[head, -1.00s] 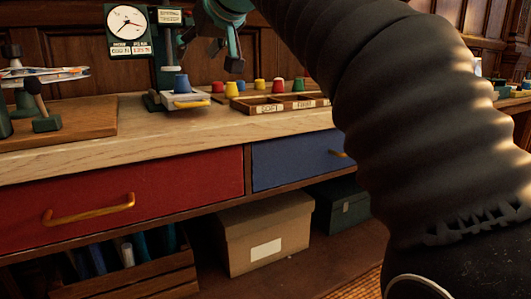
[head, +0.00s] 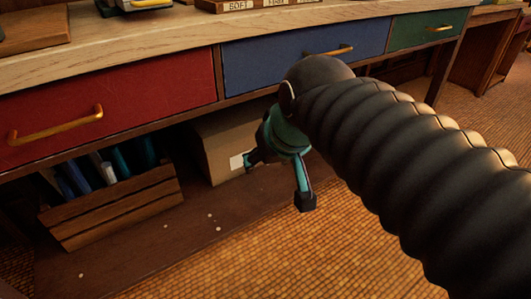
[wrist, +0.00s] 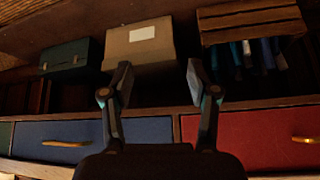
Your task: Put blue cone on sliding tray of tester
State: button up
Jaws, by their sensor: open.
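The blue cone is not in either current view; the tabletop is cut off by the top of the head view. Only the low front of the tester's sliding tray (head: 146,4), with its yellow handle, shows at the top edge of the head view. My gripper (head: 279,182) is open and empty, low in front of the desk, below the blue drawer and far below the tray. In the wrist view my gripper (wrist: 158,78) has its two fingers spread, with nothing between them.
A red drawer (head: 150,95), a blue drawer (head: 270,58) and a green drawer (head: 410,30) with brass handles line the desk front. A cardboard box (head: 215,135) and a wooden crate (head: 120,205) stand on the low shelf. The labelled sorting box (head: 250,5) shows at top.

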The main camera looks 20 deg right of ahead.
jog(key=s+d+f+g, duration=0.1)
jog(key=s+f, duration=0.5)
jog(key=f, duration=0.2)
jog(key=shift+d+f+m+h, duration=0.25)
jog(key=shift+d+m+h, duration=0.05)
jog(key=shift+d, duration=0.05)
dwell(0.6)
